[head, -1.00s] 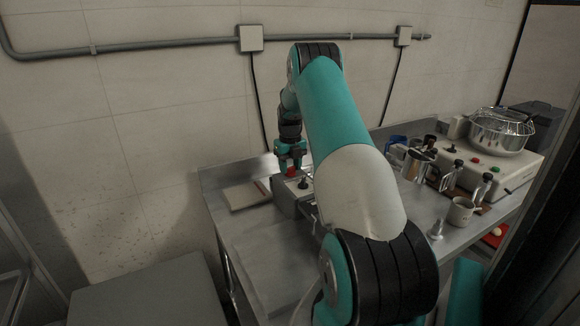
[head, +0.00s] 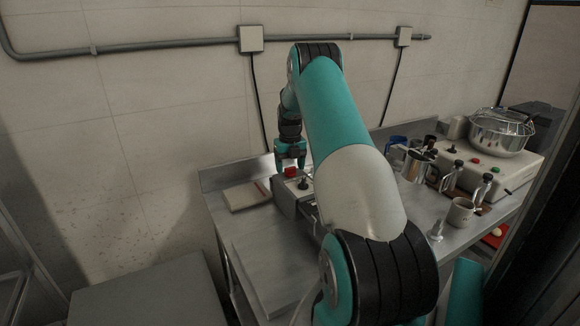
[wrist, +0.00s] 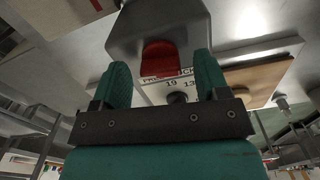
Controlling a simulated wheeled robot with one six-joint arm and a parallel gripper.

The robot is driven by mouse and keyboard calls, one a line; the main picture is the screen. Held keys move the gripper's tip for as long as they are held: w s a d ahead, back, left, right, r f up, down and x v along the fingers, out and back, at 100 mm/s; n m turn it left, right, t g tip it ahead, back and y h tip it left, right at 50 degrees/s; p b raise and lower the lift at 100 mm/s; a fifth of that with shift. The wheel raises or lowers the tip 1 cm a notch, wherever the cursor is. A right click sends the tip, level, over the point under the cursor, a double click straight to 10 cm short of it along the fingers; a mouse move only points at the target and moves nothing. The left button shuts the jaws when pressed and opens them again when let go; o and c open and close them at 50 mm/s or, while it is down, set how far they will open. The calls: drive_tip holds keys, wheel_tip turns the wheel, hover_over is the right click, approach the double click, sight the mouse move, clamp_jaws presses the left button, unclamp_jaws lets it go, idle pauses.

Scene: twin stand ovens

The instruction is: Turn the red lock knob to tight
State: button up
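The red lock knob (head: 291,172) sits on top of a grey-and-white device on the metal table, just below my gripper (head: 290,158) in the head view. In the wrist view the red knob (wrist: 160,58) shows in the gap between the two green fingers of my gripper (wrist: 161,66), with space on both sides. The fingers are apart and hold nothing. A pale label with dark print and numbers lies beside the knob, partly cut off by the gripper. I cannot read the knob's setting.
A small black knob (head: 303,184) stands close to the red one on the same device. A pale board (head: 246,196) lies to the left. The table's front left is clear.

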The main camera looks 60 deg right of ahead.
wheel_tip(320, 180, up, 17)
drive_tip(key=b, duration=0.1)
drive_tip(key=shift+r+b, duration=0.2)
drive_tip(key=shift+b, duration=0.2)
idle(0.4)
